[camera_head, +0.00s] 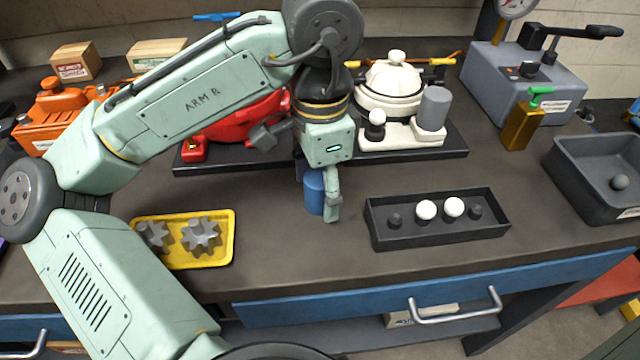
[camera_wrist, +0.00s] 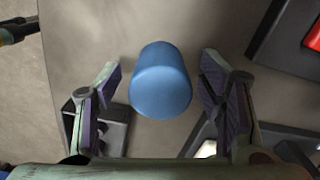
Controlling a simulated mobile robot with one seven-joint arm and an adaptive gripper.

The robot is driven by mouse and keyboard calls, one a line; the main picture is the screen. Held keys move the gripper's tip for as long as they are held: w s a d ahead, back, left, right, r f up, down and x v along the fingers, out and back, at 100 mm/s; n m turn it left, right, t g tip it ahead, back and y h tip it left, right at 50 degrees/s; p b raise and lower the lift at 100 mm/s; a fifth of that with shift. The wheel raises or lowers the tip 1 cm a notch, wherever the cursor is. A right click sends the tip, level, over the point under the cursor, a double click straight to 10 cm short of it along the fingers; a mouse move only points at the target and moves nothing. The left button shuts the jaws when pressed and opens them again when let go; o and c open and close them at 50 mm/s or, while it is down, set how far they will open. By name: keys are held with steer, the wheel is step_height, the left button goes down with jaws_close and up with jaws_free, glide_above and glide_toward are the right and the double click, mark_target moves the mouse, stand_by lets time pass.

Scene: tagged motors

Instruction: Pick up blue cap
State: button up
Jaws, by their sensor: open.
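The blue cap (camera_head: 314,192) is a smooth blue cylinder on the dark worktop, in front of the black motor platform; my gripper partly hides it in the head view. In the wrist view the blue cap (camera_wrist: 160,82) lies between my two fingers, slightly nearer the left one, with a gap on each side. My gripper (camera_head: 322,205) points down at the cap and is open; its spread fingers (camera_wrist: 160,85) also show in the wrist view. No finger appears to touch the cap.
A black tray (camera_head: 440,238) with white and dark balls lies to the right. A yellow tray (camera_head: 182,264) with grey gears lies to the left. Behind stand a red motor (camera_head: 235,125) and a white motor (camera_head: 392,85) on the platform (camera_head: 455,148). Worktop in front is clear.

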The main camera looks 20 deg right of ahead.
steer(key=shift+c, duration=0.3)
steer(key=c, duration=1.1)
steer(key=shift+r, duration=0.2)
